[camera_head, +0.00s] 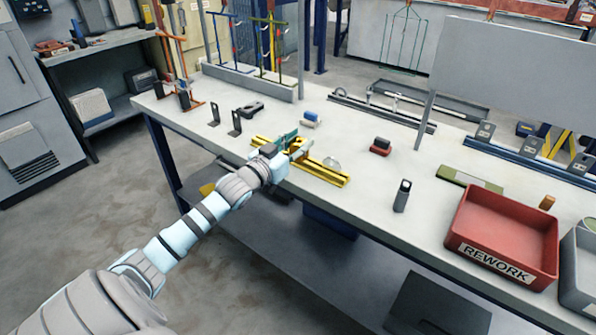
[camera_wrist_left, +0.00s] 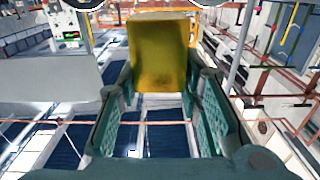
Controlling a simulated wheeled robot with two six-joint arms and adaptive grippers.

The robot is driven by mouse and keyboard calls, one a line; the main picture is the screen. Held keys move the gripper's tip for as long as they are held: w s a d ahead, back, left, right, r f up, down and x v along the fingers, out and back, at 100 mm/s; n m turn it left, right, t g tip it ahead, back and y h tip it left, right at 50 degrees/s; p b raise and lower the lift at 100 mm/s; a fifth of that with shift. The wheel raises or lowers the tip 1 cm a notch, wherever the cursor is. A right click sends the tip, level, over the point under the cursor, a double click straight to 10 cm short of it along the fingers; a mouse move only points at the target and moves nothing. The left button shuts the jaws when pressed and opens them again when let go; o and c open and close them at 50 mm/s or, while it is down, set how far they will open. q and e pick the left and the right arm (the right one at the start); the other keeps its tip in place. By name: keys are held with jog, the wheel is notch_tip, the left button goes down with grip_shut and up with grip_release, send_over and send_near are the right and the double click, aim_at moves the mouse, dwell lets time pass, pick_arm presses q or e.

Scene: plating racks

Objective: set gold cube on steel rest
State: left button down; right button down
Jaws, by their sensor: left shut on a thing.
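My left gripper (camera_head: 294,143) is over the front part of the workbench, above a yellow rail (camera_head: 330,175). In the left wrist view the gripper's green fingers (camera_wrist_left: 163,85) are closed on the sides of the gold cube (camera_wrist_left: 160,55), which sits at the fingertips. In the head view I cannot make out the cube clearly at the gripper. A small pale, shiny piece (camera_head: 332,163) lies beside the yellow rail, just right of the gripper. I cannot tell which piece is the steel rest. My right gripper is not in view.
The bench top (camera_head: 350,125) has free room right of the gripper. A black-and-red block (camera_head: 380,147), a dark upright piece (camera_head: 402,196) and the red REWORK bin (camera_head: 503,235) stand further right. Black brackets (camera_head: 236,122) and a hanging rack (camera_head: 268,45) stand left and behind.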

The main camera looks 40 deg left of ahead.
pick_arm(q)
notch_tip(320, 180, down, 7)
jog(key=b, duration=0.3)
jog(key=shift+r, duration=0.25)
jog(key=c, duration=1.1)
grip_release()
